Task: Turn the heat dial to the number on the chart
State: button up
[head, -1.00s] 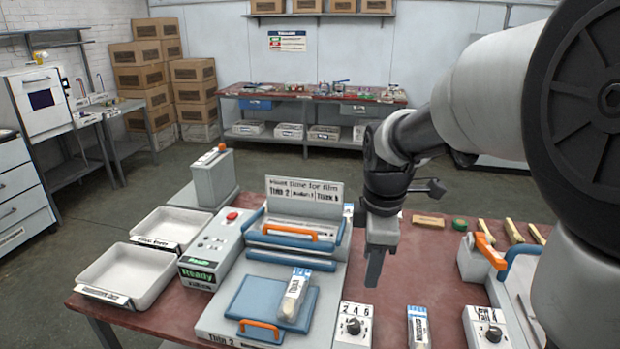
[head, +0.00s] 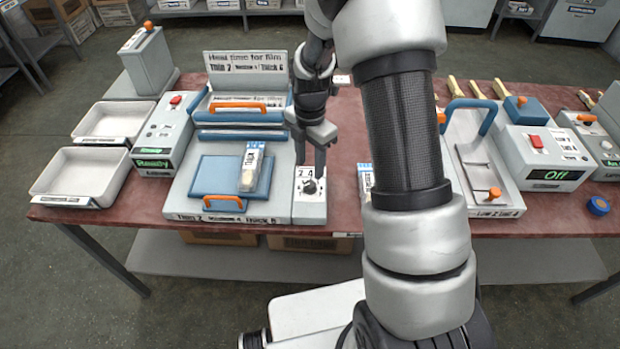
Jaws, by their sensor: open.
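The heat dial (head: 310,187) is a dark round knob on a small white box, with a 2 and a 4 readable above it; where it points is too small to tell. My gripper (head: 311,163) is open and points down just behind and above the dial, apart from it as far as I can see. Its fingers hide part of the number scale. The chart (head: 245,68) stands behind the press (head: 205,176) and reads heat time for film, Thin 2, a blurred middle entry, and Thick 6. A film packet (head: 251,168) lies on the blue plate; its label is not clearly readable.
The control box (head: 160,137) with a green Ready display and two white trays (head: 83,177) stand left. A second packet (head: 365,180) is partly hidden by my arm. A sealer (head: 483,175) and a box reading Off (head: 548,160) stand right.

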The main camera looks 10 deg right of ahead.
aim_at(310, 183)
notch_tip(310, 183, down, 7)
jog(key=shift+f, duration=0.1)
dwell(0.3)
jog(key=c, duration=1)
jog(key=shift+c, duration=0.2)
